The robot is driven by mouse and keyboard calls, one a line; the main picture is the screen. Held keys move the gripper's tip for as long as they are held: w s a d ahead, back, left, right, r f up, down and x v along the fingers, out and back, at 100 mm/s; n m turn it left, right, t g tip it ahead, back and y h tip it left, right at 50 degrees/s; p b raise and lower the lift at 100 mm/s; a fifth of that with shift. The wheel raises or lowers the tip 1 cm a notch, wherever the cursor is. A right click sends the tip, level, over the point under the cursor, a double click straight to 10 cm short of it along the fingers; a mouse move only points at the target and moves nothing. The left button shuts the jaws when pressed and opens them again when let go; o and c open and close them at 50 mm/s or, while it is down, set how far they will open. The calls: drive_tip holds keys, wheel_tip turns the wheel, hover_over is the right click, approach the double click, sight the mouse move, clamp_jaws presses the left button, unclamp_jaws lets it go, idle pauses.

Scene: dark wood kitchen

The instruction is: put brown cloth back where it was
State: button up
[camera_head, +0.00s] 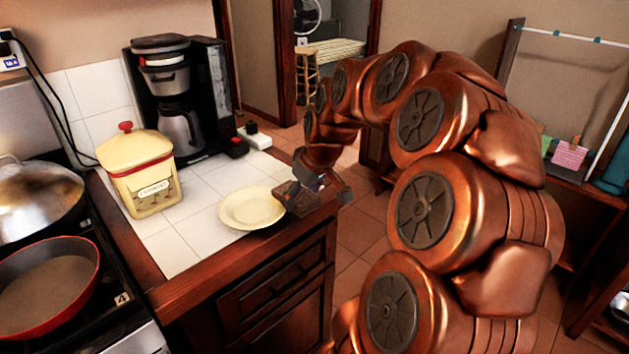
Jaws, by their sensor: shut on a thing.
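The brown cloth (293,196) is a small dark brown bundle at the right end of the white tiled counter (180,240), close to the wooden edge and right beside a pale yellow plate (250,208). My gripper (318,190) is at the cloth's right side, shut on it. Part of the cloth is hidden behind the fingers. I cannot tell whether the cloth rests on the counter or is slightly raised.
A yellow canister (140,172) with a red knob and a black coffee maker (180,100) stand on the counter. A red pan (45,290) and a lidded pot (35,200) are on the stove at left. A clothes rack (570,105) stands at right.

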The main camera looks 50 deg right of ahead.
drive_tip(key=w+d, duration=0.1)
drive_tip(key=d, duration=0.2)
drive_tip(key=w+d+p, duration=0.1)
drive_tip(key=w+d, duration=0.1)
drive_tip(key=d, duration=0.2)
drive_tip(key=w+d+f+p, duration=0.1)
drive_tip(key=w+d, duration=0.1)
drive_tip(key=d, duration=0.2)
drive_tip(key=shift+w+d, duration=0.1)
drive_tip(key=shift+w, duration=0.15)
drive_tip(key=shift+f+p, duration=0.3)
drive_tip(key=shift+f, duration=1.45)
drive_tip(key=shift+f, duration=0.15)
drive_tip(key=o, duration=1.1)
